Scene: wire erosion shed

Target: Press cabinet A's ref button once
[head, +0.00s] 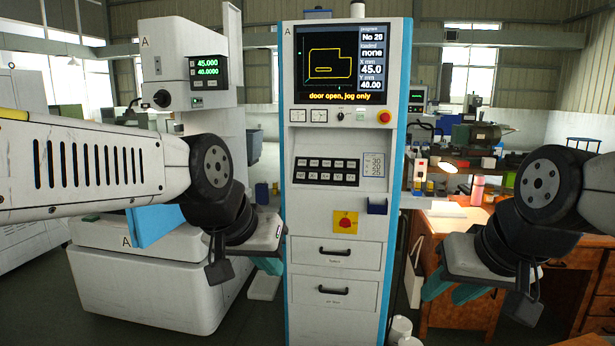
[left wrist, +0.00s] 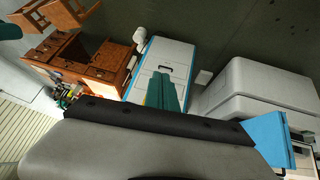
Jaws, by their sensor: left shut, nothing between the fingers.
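Cabinet A (head: 295,222) is a tall white cabinet with blue edges and an "A" at its top left. Its screen (head: 338,65) reads "door open, jog only", X 45.0, Y 40.00. Below it are white keys (head: 309,115), a red emergency stop (head: 384,116) and a black keypad (head: 325,171) with several buttons. The labels are too small to tell which is ref. My left gripper (head: 270,265) is shut and empty, low at the cabinet's left edge; its teal fingers also show in the left wrist view (left wrist: 160,92). My right gripper (head: 453,289) is open, right of the cabinet.
A white machine marked A (head: 150,285) with a small readout (head: 208,72) stands left of the cabinet. A wooden desk (head: 440,222) is at the right. Two drawers with black handles (head: 335,251) are low on the cabinet. The space before the keypad is clear.

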